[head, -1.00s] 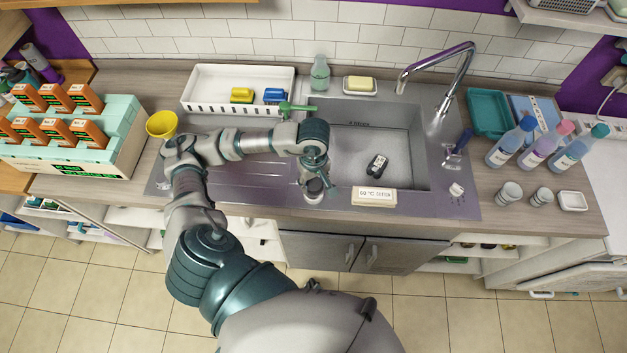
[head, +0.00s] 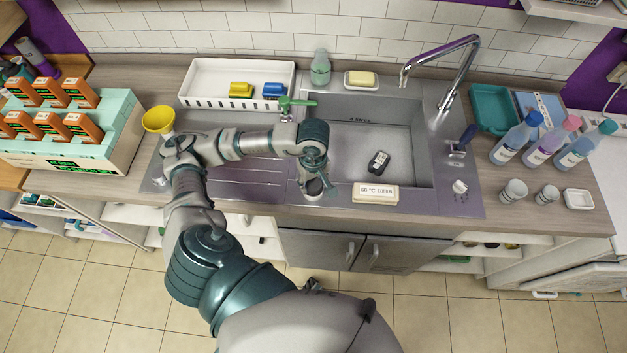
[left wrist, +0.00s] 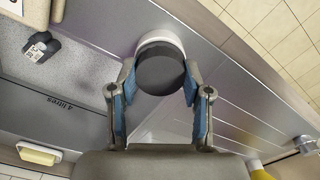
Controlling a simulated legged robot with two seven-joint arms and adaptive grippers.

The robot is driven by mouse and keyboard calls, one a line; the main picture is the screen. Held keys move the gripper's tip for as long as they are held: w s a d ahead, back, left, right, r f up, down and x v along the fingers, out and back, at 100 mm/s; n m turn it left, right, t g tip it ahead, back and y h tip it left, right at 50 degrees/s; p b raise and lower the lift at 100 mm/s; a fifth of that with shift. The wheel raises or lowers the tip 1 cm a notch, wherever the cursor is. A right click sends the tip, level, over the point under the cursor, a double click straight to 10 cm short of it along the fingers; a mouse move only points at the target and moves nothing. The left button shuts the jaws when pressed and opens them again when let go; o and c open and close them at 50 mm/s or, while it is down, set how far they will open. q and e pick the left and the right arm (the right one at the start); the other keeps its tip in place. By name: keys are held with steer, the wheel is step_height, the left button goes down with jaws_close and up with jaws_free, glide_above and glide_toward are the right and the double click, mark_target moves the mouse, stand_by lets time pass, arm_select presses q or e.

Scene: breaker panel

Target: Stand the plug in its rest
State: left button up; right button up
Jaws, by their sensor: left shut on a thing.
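My left gripper (head: 316,168) is pointed down over the near left corner of the sink (head: 345,135). In the left wrist view its blue-padded fingers (left wrist: 158,88) are on either side of a dark round disc, which looks like the plug (left wrist: 160,72). A pale round-rimmed piece (left wrist: 161,42), possibly the rest, shows just beyond the disc. Whether the plug is inside it or only above it, I cannot tell. In the head view the pale piece (head: 313,190) is partly hidden by the gripper. My right gripper is not in view.
A dark labelled gadget (head: 378,162) lies in the basin. A sign (head: 376,193) stands at the sink's front edge. A tap (head: 440,70), white tray (head: 238,82), yellow cup (head: 159,120) and several bottles surround the sink. The ribbed drainer (head: 250,177) is clear.

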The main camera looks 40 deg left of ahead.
mark_target(313, 183)
arm_select(q)
steer(key=shift+f, duration=0.2)
steer(key=o, duration=1.3)
steer(key=shift+c, duration=0.2)
steer(key=shift+r, duration=0.1)
step_height(313, 183, up, 12)
